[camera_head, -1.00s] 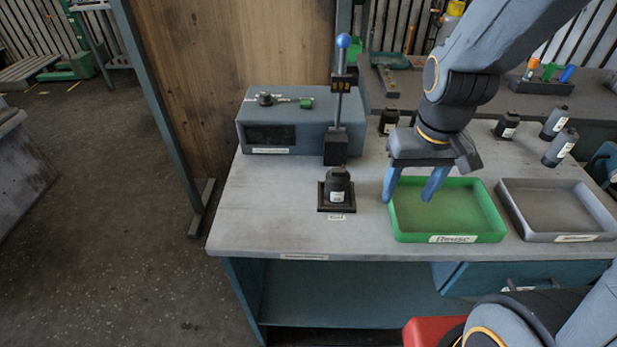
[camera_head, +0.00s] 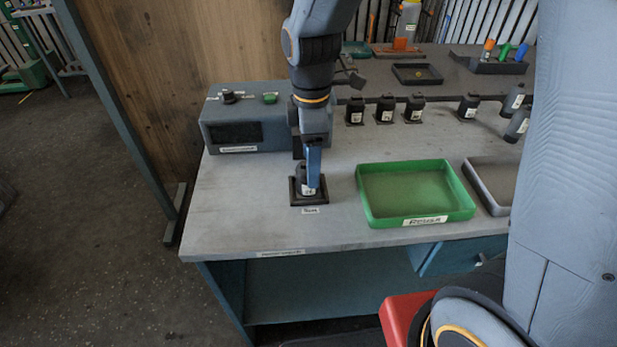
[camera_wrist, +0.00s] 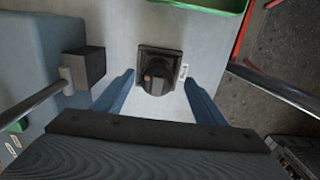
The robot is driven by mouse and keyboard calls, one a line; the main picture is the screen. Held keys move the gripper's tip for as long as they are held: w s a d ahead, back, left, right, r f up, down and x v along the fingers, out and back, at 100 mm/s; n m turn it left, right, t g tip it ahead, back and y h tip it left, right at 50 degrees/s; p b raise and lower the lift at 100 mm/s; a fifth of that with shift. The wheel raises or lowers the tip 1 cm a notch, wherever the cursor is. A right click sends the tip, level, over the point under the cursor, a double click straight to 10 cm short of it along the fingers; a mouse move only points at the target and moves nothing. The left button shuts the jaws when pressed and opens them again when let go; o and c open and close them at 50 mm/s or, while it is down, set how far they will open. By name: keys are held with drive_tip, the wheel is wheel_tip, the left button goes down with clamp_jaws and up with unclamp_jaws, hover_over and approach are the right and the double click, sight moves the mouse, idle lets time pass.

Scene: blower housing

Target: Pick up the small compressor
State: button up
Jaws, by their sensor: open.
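The small compressor (camera_head: 304,181) is a dark cylinder with a white label. It stands upright on a square black base plate (camera_head: 296,201) near the left part of the bench. In the wrist view the compressor (camera_wrist: 157,79) shows from above, between and beyond the two blue fingertips. My gripper (camera_head: 313,172) points down at the compressor, and one blue finger partly hides it in the head view. In the wrist view my gripper (camera_wrist: 158,84) is open, with one finger on each side and visible gaps to the compressor.
A blue-grey test box (camera_head: 235,128) stands behind to the left; a post with a black block (camera_wrist: 84,66) is close to the left finger. A green tray (camera_head: 417,192) and a grey tray (camera_head: 486,191) lie to the right.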

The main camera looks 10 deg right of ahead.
sight(303, 192)
drive_tip(key=shift+w+a+f+p, duration=0.15)
drive_tip(key=shift+f+p, duration=0.3)
drive_tip(key=shift+f, duration=0.95)
drive_tip(key=shift+a+f+p, duration=0.2)
drive_tip(key=shift+f+p, duration=0.25)
drive_tip(key=shift+f, duration=0.9)
clamp_jaws()
drive_tip(key=shift+r, duration=0.1)
